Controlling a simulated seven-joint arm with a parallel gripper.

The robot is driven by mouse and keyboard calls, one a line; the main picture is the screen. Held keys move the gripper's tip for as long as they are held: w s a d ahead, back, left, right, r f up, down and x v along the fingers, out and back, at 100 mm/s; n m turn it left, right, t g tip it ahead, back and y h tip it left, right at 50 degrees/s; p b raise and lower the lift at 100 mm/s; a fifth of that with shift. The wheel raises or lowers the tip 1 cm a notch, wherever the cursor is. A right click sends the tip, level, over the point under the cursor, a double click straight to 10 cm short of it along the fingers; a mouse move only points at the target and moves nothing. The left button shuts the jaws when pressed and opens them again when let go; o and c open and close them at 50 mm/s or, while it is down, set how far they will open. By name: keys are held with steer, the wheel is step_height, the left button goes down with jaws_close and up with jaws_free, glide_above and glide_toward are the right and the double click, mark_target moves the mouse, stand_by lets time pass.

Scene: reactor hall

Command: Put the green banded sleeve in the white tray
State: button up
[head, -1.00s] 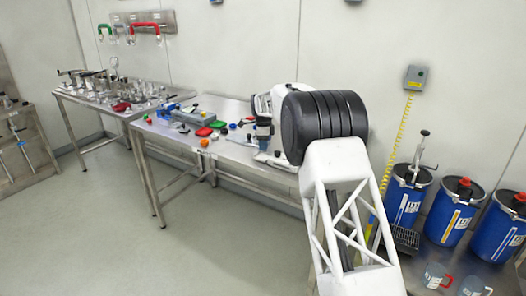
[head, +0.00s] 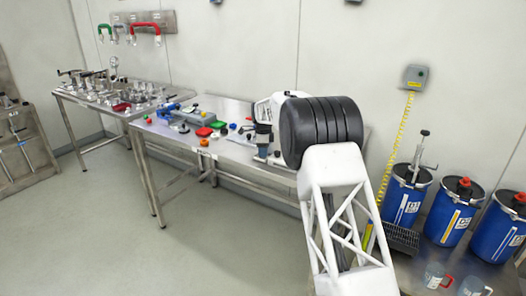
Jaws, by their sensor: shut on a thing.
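My gripper (head: 263,143) shows small and dark at the right part of the middle table, partly behind my own arm. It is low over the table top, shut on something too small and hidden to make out. I cannot pick out the green banded sleeve for sure. A small green piece (head: 218,125) lies on the table left of the gripper, but I see no bands on it. I cannot make out the white tray; my arm hides the table's right end.
The steel table (head: 172,133) also bears a red piece (head: 204,132), an orange ring (head: 204,143) and a grey block (head: 187,117). Another table with metal fittings (head: 100,90) stands at left. Several blue drums (head: 452,218) stand at right. The floor in front is clear.

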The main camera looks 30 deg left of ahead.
stand_by(0.3)
steer(key=o, duration=1)
steer(key=shift+f, duration=0.1)
step_height(320, 180, up, 12)
steer(key=shift+r, duration=0.15)
stand_by(0.9)
